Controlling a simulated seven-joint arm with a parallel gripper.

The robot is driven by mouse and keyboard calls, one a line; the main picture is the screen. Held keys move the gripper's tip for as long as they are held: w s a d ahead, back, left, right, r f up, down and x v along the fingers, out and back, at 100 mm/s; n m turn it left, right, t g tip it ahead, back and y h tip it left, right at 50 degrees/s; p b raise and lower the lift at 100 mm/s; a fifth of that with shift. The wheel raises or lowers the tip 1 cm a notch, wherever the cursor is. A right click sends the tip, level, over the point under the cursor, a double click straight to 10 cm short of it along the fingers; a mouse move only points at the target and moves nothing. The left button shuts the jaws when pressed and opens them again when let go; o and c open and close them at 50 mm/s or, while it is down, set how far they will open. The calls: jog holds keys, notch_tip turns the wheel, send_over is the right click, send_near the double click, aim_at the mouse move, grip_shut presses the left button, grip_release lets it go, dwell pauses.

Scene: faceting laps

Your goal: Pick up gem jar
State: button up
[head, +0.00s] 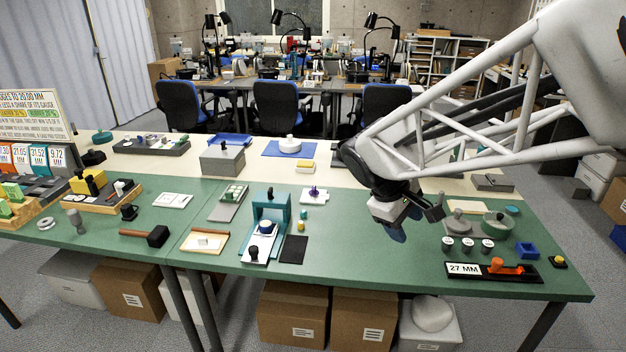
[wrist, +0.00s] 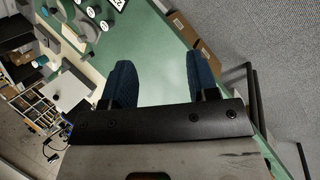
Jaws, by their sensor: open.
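Several small dark jars or pots with white tops (head: 467,244) stand in a row on the green table right of centre. Their labels are too small to read, and I cannot tell whether one is the gem jar. A small teal and yellow jar-like pair (head: 303,219) stands near the table's middle. My gripper (head: 396,232) hangs above the green table, left of the white-topped row, with blue fingers pointing down. In the wrist view my gripper (wrist: 160,78) shows its two blue fingers wide apart, with only green tabletop between them.
A black tray labelled 27 MM with an orange piece (head: 497,267) lies near the front right edge. A blue open box (head: 527,250) and a green round pot (head: 498,223) are nearby. Free green surface lies left of the row.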

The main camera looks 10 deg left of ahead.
jog(key=w+a+f+n+t+h, duration=0.15)
jog(key=w+a+f+n, duration=0.3)
jog(key=w+a, duration=0.6)
jog(key=n+t+h, duration=0.2)
jog(key=n+t, duration=0.6)
jog(key=n, duration=0.6)
send_near(266, 223)
jog(key=shift+w+r, duration=0.15)
jog(key=shift+w, duration=0.35)
jog(key=shift+d+g, duration=0.1)
jog(key=shift+g, duration=0.15)
jog(key=shift+x, duration=1.25)
jog(key=shift+x, duration=2.6)
